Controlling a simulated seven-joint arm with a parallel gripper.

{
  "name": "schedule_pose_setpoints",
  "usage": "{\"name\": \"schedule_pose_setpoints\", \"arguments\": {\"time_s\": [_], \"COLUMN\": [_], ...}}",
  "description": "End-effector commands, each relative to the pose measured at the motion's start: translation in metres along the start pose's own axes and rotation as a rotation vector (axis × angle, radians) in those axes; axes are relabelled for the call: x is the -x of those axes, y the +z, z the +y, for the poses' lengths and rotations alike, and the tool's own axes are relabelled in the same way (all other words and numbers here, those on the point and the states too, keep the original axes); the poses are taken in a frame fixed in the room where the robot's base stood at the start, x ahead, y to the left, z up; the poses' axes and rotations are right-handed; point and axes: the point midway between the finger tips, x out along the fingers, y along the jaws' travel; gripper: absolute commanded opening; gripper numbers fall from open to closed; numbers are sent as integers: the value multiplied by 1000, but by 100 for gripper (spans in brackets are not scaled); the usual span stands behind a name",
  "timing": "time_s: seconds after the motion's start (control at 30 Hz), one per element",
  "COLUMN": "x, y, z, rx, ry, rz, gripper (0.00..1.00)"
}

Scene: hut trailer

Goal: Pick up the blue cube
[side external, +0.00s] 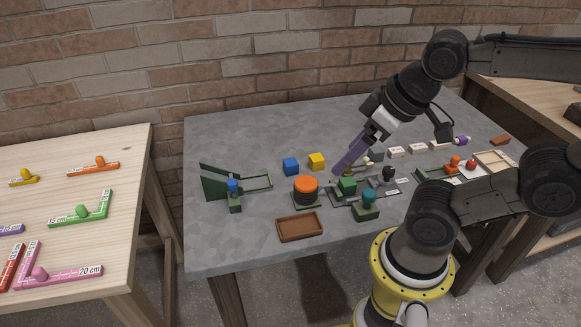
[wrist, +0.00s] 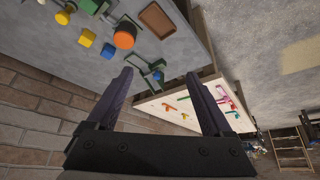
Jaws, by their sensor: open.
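The blue cube (side external: 291,166) sits on the grey table, just left of the yellow cube (side external: 317,161) with a small gap. In the wrist view, the blue cube (wrist: 108,50) shows at upper left, left of my fingers, beside the yellow cube (wrist: 86,38). My gripper (side external: 346,161) is to the right of both cubes in the side view and looks above the table; its height is hard to tell. In the wrist view my gripper (wrist: 159,75) has its two purple fingers wide apart with nothing held between them.
A red-orange round button (side external: 306,185) stands in front of the cubes. A green hinged fixture (side external: 218,183) is at left, a brown tray (side external: 299,226) at front. Several small fixtures crowd the right. The back left of the table is clear.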

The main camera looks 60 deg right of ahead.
Motion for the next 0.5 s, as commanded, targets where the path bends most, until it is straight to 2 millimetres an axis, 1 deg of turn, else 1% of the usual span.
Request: {"name": "schedule_pose_setpoints", "arguments": {"time_s": [0.07,0.17,0.27,0.37,0.47,0.5], "x": [0,0,2,12,17,17], "y": [0,0,-2,-19,-44,-56], "z": [0,0,0,0,2,4], "rx": [-4,-57,-194,-403,-648,-750], "ry": [0,0,0,-6,-3,3], "rz": [0,-1,2,32,28,23], "gripper": [85,85,85,85,85,85]}}
